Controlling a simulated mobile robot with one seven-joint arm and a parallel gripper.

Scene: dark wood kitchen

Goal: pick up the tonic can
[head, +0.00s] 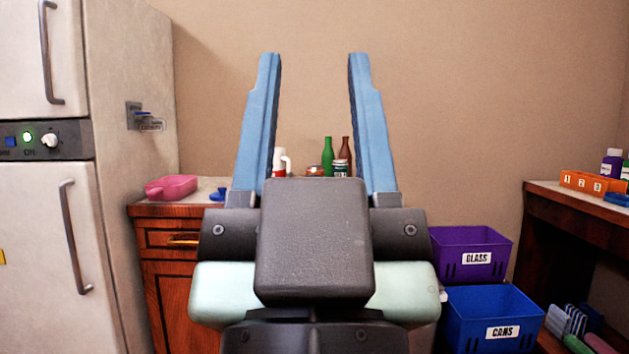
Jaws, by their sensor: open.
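My gripper (314,60) is raised in front of the camera, its two blue fingers wide apart and pointing up, with nothing between them. Behind it, on the counter, a small dark can-like container with a pale band (341,168) stands in front of the bottles. It may be the tonic can, but its label is too small to read. The gripper is nearer to the camera than the container and does not touch it. My gripper body hides the container's lower part and much of the counter.
A green bottle (327,156), a brown bottle (346,152) and a red-and-white mug-like item (281,165) share the counter. A pink dish (171,188) lies left, beside the fridge (50,220). Purple GLASS (485,245) and blue CANS (470,310) bins stand right.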

